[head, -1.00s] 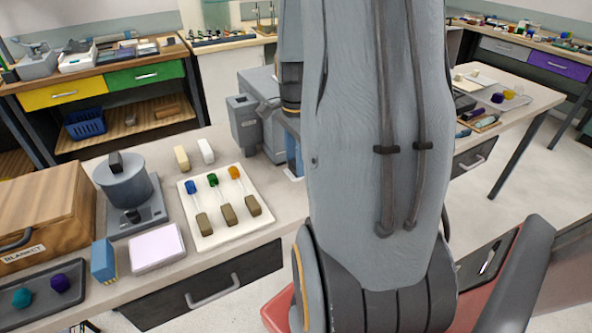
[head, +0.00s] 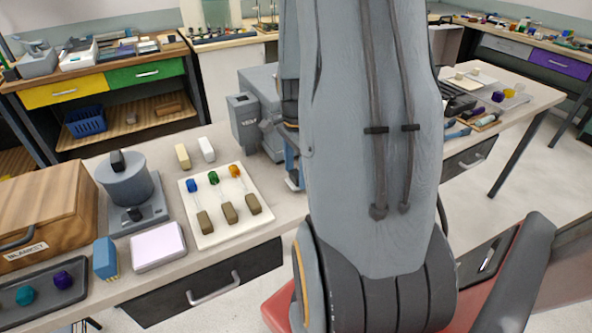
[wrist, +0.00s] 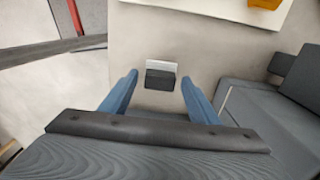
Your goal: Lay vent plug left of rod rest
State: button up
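A small dark block (wrist: 160,80) with a pale flat part behind it lies on the counter in the wrist view; it looks like the vent plug. My gripper (wrist: 159,76) is open, with its blue fingertips apart on either side of that block in the picture. I cannot tell whether they touch it. In the head view my gripper (head: 292,170) is partly hidden behind my arm, right of the cream board. That cream board (head: 240,232), apparently the rod rest, carries three rods with blue, green and orange tips and brown ends.
A grey machine (head: 262,85) with a smaller labelled box (head: 243,118) stands behind the gripper; its body is close on the right in the wrist view. Cream and white blocks (head: 183,156) stand behind the board. A pink-white pad (head: 158,246) lies to its left.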

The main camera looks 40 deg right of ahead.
aim_at(296, 173)
jog(key=shift+r, duration=0.1)
notch_tip(296, 173, up, 12)
jog(key=b, duration=0.2)
jog(key=s+a+f+n, duration=0.1)
jog(key=a+f+n, duration=0.2)
jog(key=a+n, duration=0.7)
jog(key=s+a+f+n+t, duration=0.1)
jog(key=a+f+n, duration=0.2)
jog(key=a+n, duration=0.7)
jog(key=a, duration=0.4)
jog(key=shift+s+a+f+n, duration=0.2)
jog(key=shift+s+n, duration=0.1)
jog(key=shift+c, duration=0.5)
